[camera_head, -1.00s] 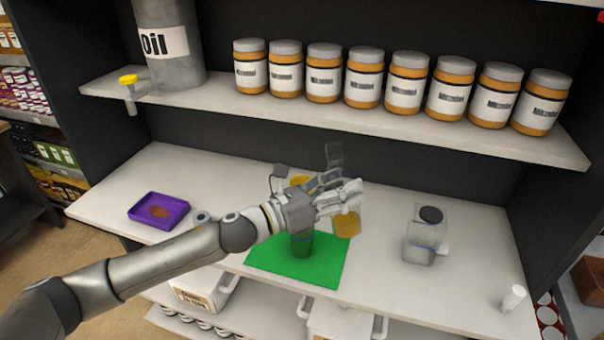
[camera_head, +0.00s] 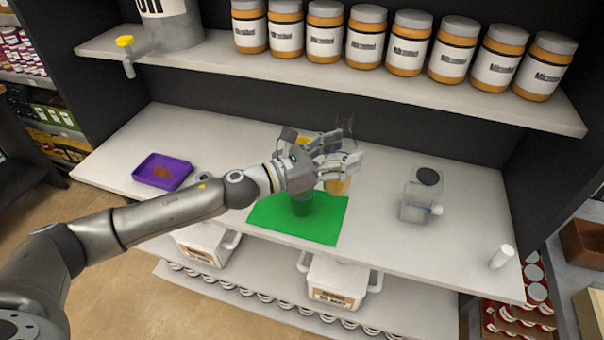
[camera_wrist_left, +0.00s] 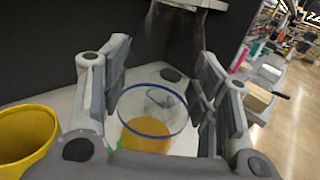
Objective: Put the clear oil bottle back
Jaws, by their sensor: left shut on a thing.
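My left gripper (camera_head: 345,160) is above the table, behind the green mat. It is shut on a clear oil bottle (camera_head: 338,187) with amber oil in its lower part. The gripper hides the bottle's middle, and its clear upper part shows above the fingers. In the left wrist view the clear bottle (camera_wrist_left: 150,122), with a blue ring, sits between the two fingers. I cannot tell whether its base touches the table. My right gripper is not in view.
A clear jug with a black cap (camera_head: 412,205) stands to the right, with a white cylinder (camera_head: 502,256) farther right. A purple tray (camera_head: 163,172) is at left. A jar shelf (camera_head: 330,76) runs above. A yellow container (camera_wrist_left: 25,138) is beside the gripper.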

